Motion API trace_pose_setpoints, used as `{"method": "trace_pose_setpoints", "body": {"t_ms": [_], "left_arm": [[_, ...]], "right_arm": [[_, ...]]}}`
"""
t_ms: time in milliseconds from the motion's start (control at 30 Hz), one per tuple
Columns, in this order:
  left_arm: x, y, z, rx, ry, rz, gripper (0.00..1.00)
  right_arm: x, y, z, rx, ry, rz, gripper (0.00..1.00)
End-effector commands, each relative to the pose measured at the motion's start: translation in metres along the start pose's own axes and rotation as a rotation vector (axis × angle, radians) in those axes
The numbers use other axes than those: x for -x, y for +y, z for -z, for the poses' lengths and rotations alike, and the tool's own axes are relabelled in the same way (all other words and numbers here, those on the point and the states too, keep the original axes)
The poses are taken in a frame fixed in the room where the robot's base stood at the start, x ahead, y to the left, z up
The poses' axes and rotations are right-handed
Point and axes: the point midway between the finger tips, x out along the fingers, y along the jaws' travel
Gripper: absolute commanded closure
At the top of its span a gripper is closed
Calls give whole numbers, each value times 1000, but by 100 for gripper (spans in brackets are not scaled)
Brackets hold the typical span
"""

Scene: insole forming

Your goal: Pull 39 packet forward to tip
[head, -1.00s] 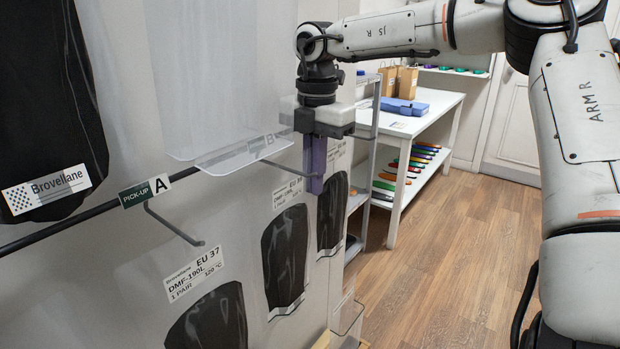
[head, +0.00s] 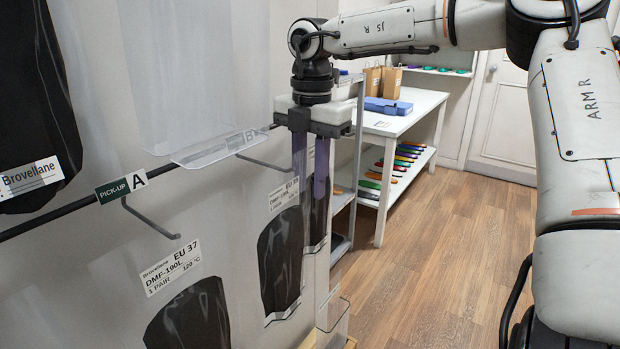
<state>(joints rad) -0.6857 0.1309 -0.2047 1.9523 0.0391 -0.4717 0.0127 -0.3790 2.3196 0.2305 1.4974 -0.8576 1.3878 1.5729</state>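Dark packets hang in a row on the wall panel in the head view. The nearest packet (head: 190,318) has a label reading EU 37. A middle packet (head: 281,262) hangs beyond it, its size number not readable. A third packet (head: 316,232) at the far end is the likely 39 packet; its label is hidden by my fingers. My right gripper (head: 310,188) points down in front of this far packet, with its two purple fingers apart and nothing seen between them. I cannot tell whether the fingers touch the packet. My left gripper is out of view.
A peg hook (head: 152,220) sticks out below the PICK-UP A sign (head: 121,188). A clear shelf (head: 222,147) projects near the gripper. A clear holder (head: 333,325) stands below the far packets. A white table (head: 409,113) is behind; the floor right is open.

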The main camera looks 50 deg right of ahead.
Motion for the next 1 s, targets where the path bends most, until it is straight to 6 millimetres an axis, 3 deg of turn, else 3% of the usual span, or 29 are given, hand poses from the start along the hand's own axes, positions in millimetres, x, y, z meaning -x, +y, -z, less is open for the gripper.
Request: {"method": "trace_pose_setpoints", "body": {"t_ms": [267,700,1000], "left_arm": [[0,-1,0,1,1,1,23],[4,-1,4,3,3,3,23],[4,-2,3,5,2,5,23]], "right_arm": [[6,0,0,0,-2,-1,76],[84,1,0,-1,-3,-2,76],[104,0,0,1,-1,-1,76]]}}
